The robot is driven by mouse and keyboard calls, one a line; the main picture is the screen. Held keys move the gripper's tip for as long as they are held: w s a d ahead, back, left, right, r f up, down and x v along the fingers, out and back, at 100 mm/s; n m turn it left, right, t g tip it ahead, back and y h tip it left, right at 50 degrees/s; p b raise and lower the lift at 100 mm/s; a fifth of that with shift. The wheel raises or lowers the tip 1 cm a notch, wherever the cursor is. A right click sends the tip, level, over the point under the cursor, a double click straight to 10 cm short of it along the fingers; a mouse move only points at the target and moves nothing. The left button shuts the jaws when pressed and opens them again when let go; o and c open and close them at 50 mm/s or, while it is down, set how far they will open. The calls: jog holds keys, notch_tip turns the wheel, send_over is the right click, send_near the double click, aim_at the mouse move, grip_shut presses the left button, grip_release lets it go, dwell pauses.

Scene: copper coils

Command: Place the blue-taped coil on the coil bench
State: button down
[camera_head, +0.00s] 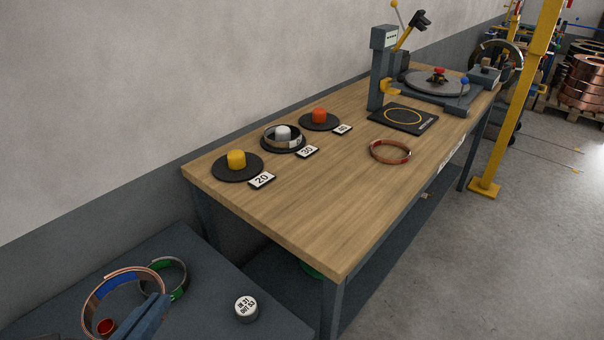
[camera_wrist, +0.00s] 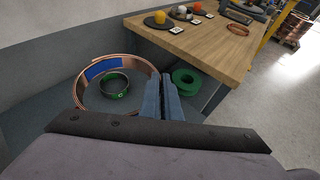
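The blue-taped coil (camera_head: 88,309) is a wide copper ring with blue tape on its inner wall, at the lower left of the head view. It also shows in the wrist view (camera_wrist: 106,68), tilted above the dark surface. My gripper (camera_head: 155,303) has blue-grey fingers, close together across the coil's right rim in the wrist view (camera_wrist: 160,92). They appear shut on that rim; the exact contact is hidden. The wooden bench (camera_head: 300,215) stands to the right of the coil. Its front label is too small to read.
A green-taped coil (camera_head: 178,279) and a round marked weight (camera_head: 246,309) rest on the dark surface (camera_head: 205,300). On the bench are yellow, white and red posts, a red-taped coil (camera_head: 390,151), a black pad (camera_head: 403,117) and a turntable (camera_head: 436,83). The bench's near part is clear.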

notch_tip(320, 180, up, 6)
jog(key=shift+r, duration=0.15)
jog(key=w+d+m+h+p, duration=0.1)
jog(key=w+d+m+h, duration=0.3)
jog(key=w, duration=1.2)
jog(key=m+g+h+p, duration=0.2)
jog(key=m+g+h, duration=0.2)
send_over(375, 192)
notch_tip(375, 192, down, 4)
jog(key=shift+f, duration=3.7)
jog(key=shift+f+b, duration=0.1)
jog(key=shift+b, duration=0.2)
jog(key=shift+f, duration=1.75)
